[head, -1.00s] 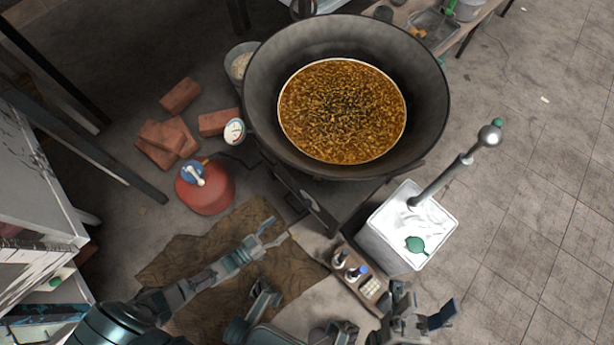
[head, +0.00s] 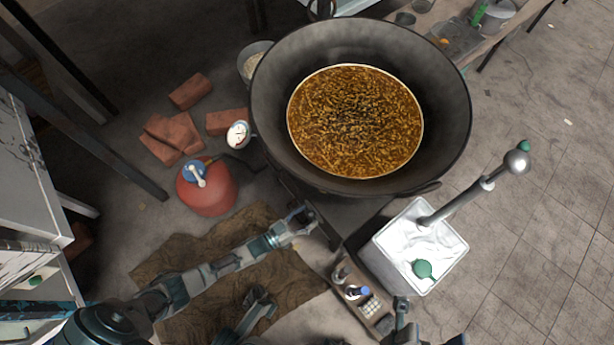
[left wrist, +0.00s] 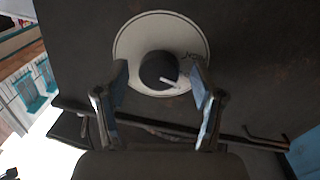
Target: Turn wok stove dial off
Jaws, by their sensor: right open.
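The stove dial is a black round knob (left wrist: 158,69) with a white pointer mark on a pale round plate (left wrist: 128,46), in the left wrist view. The mark points to the lower right. My left gripper (left wrist: 159,80) is open, with one finger on each side of the knob and gaps visible between. In the head view my left gripper (head: 300,222) is at the dark stove front below the wok (head: 445,125); the knob is hidden there. My right gripper (head: 431,322) is open and empty at the bottom edge, partly cut off.
A red gas tank (head: 207,195) with a blue top and a round gauge (head: 238,134) stand left of the stove. A small box with bottles (head: 352,290) and a white bin (head: 400,255) stand to the right. A brown cloth (head: 190,255) lies under my left arm.

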